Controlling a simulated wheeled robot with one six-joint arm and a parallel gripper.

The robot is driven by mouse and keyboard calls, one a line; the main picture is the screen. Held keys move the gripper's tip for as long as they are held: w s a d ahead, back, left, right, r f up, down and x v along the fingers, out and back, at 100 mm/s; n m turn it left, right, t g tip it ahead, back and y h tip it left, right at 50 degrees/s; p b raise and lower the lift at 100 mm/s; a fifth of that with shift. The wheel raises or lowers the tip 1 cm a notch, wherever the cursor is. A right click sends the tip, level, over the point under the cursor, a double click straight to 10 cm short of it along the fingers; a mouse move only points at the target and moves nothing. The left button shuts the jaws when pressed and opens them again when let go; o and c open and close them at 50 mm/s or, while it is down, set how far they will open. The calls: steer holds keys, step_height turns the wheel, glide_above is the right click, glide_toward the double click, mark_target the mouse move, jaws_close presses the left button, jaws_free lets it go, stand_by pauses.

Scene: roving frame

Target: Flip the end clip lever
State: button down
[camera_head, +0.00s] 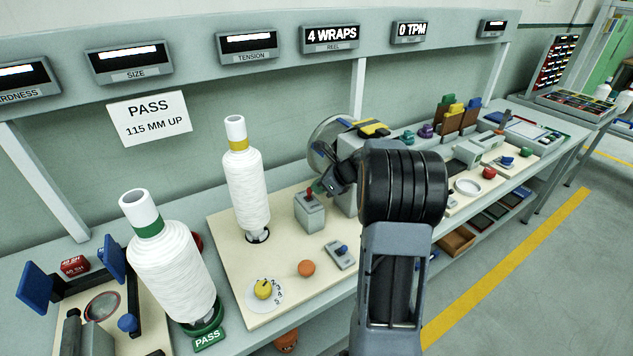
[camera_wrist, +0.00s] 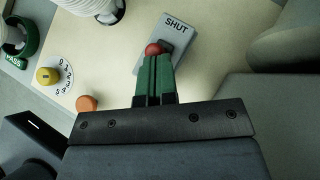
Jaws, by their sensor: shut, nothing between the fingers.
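The end clip looks to be a grey box (camera_head: 310,214) on the cream board, with a red-knobbed lever (camera_head: 309,191) on top. In the wrist view the box's top plate (camera_wrist: 183,34) reads SHUT, and the red knob (camera_wrist: 152,49) lies at the plate's left side, away from that word. My gripper (camera_head: 319,187) is at the lever, on its right side in the head view. In the wrist view its green fingertips (camera_wrist: 154,58) are together with nothing between them, right at the knob. I cannot tell whether they touch it.
A white-wound bobbin (camera_head: 247,188) stands behind and left of the box. An orange button (camera_head: 306,268), a yellow dial knob (camera_head: 263,289) and a blue-knobbed switch (camera_head: 341,254) sit in front. A larger bobbin (camera_head: 172,265) stands at the left.

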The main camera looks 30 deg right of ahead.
steer(key=shift+w+r+p, duration=0.2)
steer(key=shift+w+p, duration=0.05)
steer(key=shift+p, duration=0.3)
steer(key=shift+w+p, duration=0.25)
steer(key=shift+p, duration=0.1)
steer(key=shift+w+p, duration=0.4)
steer(key=shift+w, duration=0.25)
steer(key=shift+r, duration=0.2)
steer(key=shift+r+p, duration=0.7)
steer(key=shift+p, duration=0.05)
steer(key=shift+s, duration=0.1)
steer(key=b+v, duration=0.1)
steer(key=v, duration=1.2)
steer(key=shift+s+d+r+b, duration=0.15)
steer(key=shift+r+b, duration=0.15)
steer(key=shift+b, duration=0.05)
